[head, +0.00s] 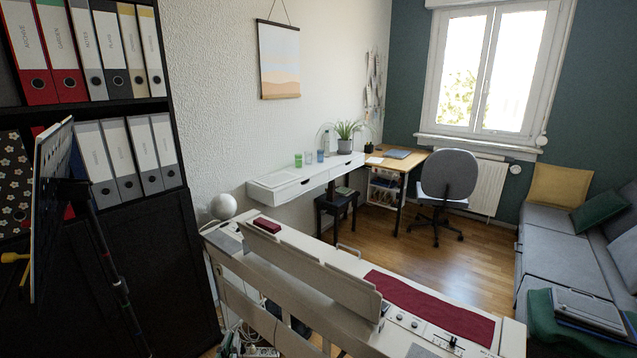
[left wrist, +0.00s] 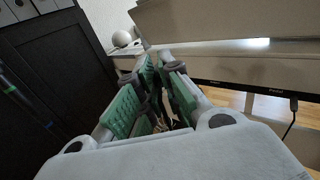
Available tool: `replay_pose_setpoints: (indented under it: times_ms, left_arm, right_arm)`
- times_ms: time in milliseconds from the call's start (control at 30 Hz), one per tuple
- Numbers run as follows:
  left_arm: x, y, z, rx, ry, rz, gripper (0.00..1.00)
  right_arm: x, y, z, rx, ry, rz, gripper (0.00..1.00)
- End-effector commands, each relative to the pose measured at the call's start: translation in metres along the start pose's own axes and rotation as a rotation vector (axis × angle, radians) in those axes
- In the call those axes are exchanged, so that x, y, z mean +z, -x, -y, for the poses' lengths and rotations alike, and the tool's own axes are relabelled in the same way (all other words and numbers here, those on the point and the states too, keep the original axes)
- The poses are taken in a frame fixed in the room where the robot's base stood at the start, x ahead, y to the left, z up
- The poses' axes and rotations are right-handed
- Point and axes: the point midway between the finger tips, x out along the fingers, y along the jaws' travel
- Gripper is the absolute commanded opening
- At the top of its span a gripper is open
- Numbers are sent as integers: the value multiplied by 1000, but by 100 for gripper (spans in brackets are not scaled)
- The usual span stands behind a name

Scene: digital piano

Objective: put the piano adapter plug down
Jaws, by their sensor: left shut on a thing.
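My left gripper (left wrist: 160,78) fills the middle of the left wrist view, its green-padded fingers pointing away from the camera. It is shut on the piano adapter plug, which is mostly hidden between the fingers; only dark, unclear shapes show there. The gripper is on the near side of the white piano (left wrist: 225,67), low beside its panels. My right gripper is not in view.
A dark bookcase (head: 150,262) with binders stands close on the left. White cables and a power strip (head: 262,351) lie on the floor behind the piano. A round white lamp (head: 223,206) stands by the wall. A thin black cable (left wrist: 290,122) hangs at the right.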

Motion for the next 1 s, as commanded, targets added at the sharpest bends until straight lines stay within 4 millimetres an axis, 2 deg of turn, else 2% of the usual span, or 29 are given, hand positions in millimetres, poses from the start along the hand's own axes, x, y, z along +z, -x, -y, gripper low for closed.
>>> replay_pose_setpoints:
  times_ms: [500,1000]
  left_arm:
    - [-27,23,1,-7,-1,9,0]
    - [-32,30,2,-16,2,18,0]
  right_arm:
    - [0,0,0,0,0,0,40]
    - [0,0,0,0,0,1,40]
